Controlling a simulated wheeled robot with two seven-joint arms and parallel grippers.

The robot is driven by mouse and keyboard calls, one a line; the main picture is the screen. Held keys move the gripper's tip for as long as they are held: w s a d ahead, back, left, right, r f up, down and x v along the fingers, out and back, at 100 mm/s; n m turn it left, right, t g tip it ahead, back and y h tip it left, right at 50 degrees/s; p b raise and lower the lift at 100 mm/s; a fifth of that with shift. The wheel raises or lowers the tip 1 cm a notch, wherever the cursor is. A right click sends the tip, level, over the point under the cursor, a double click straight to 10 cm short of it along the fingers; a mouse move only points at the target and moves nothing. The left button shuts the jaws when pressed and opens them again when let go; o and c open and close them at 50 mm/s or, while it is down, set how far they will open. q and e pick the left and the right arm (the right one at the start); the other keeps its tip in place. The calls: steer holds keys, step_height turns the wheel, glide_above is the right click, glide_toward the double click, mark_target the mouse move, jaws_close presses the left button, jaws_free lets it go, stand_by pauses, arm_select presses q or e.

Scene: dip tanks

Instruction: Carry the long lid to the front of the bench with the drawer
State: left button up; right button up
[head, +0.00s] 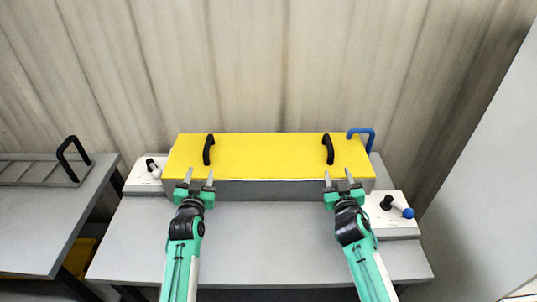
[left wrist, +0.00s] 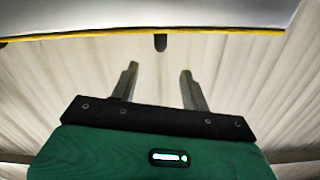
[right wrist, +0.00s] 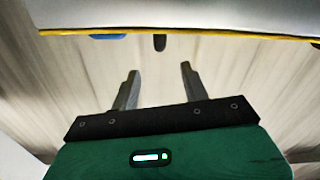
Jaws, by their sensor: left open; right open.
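The long lid (head: 265,150) is yellow and lies across a grey tank (head: 265,190) on the middle bench. It has a left black handle (head: 209,149) and a right black handle (head: 328,149). My left gripper (head: 199,174) is open and empty at the lid's front edge, below the left handle. My right gripper (head: 338,174) is open and empty at the front edge, below the right handle. In the left wrist view the lid's yellow edge (left wrist: 80,37) and a handle (left wrist: 160,42) show beyond the fingers. The right wrist view also shows a handle (right wrist: 160,42). I cannot make out a drawer.
A blue handle (head: 373,139) stands behind the lid's right end. White control blocks with levers flank the tank, at left (head: 142,178) and right (head: 398,222). The middle bench (head: 265,240) is clear in front. A left bench (head: 45,225) bears a rack with a black handle (head: 68,148).

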mark_target(206, 153)
arm_select(q)
steer(key=w, duration=1.2)
steer(key=shift+w, duration=0.4)
arm_select(e)
steer(key=w, duration=1.2)
steer(key=shift+w, duration=0.4)
arm_select(q)
jaws_close()
arm_select(e)
jaws_close()
